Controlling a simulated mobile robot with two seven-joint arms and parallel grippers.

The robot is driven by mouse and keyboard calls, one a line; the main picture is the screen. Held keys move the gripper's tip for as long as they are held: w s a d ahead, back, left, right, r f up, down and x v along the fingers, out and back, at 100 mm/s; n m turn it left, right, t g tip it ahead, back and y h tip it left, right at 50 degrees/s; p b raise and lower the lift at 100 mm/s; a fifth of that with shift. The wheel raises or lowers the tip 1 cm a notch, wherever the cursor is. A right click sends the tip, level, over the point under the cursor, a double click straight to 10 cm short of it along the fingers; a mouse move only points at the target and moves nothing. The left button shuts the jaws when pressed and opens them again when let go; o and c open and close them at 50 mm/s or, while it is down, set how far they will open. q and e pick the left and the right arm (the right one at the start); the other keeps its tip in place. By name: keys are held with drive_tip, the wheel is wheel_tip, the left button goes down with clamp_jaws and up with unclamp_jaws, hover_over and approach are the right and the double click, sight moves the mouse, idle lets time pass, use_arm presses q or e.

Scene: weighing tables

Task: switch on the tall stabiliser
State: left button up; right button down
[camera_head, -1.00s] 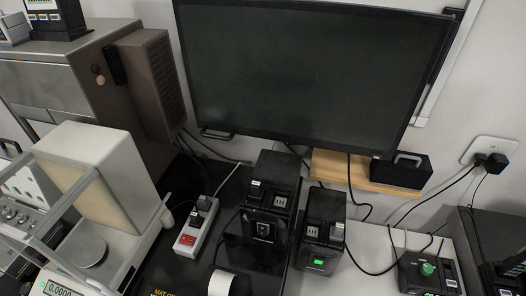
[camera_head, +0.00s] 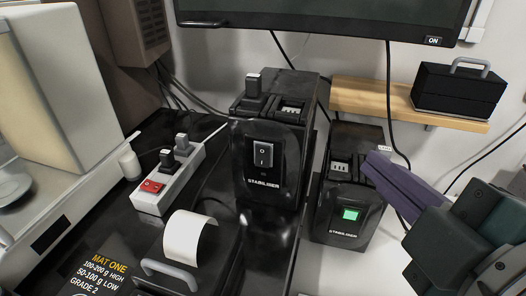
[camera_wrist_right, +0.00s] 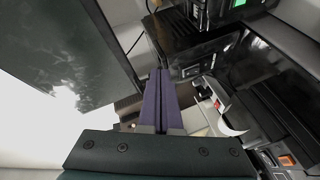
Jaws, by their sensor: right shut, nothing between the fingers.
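The tall stabiliser (camera_head: 268,189), a black box labelled STABILISER, stands left of centre in the head view. Its front has a black rocker switch (camera_head: 263,154) marked O above I, with no lit lamp visible. The shorter stabiliser (camera_head: 345,231) to its right has a lit green switch (camera_head: 350,214). My right gripper (camera_head: 371,160) comes in from the right with purple fingers shut and empty. Its fingertips are in front of or over the shorter stabiliser's upper right, apart from the tall one's switch. The fingers also show in the right wrist view (camera_wrist_right: 158,82). My left gripper is out of view.
A power strip (camera_head: 150,203) with a red switch lies left of the tall stabiliser. A paper roll (camera_head: 190,238) and a grey handle (camera_head: 168,272) are in front. A monitor (camera_head: 330,15) hangs above; a black case (camera_head: 455,92) sits on a wooden shelf (camera_head: 360,94). Cables hang behind.

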use_arm(q)
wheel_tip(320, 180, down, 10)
drive_tip(key=b, duration=0.7)
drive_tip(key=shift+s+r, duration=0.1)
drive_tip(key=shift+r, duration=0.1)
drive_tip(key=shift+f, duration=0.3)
use_arm(e)
drive_tip(key=s+a+f+n+y, duration=0.1)
drive_tip(key=a+f+n+y, duration=0.4)
drive_tip(key=a+f+n, duration=0.2)
wheel_tip(320, 180, down, 2)
drive_tip(key=shift+s+f+n+y, duration=0.2)
drive_tip(key=shift+s+n+y, duration=0.1)
drive_tip(key=shift+y, duration=0.1)
drive_tip(key=shift+w+a, duration=0.1)
drive_tip(key=shift+w, duration=0.1)
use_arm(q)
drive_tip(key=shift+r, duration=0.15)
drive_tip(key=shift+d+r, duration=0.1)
use_arm(e)
approach(255, 163)
drive_tip(key=a, duration=0.3)
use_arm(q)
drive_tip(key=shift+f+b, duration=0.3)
use_arm(e)
drive_tip(key=shift+w+d+f, duration=0.1)
drive_tip(key=shift+w, duration=1.2)
drive_tip(key=shift+w+d+f, duration=0.1)
drive_tip(key=shift+w, duration=1.15)
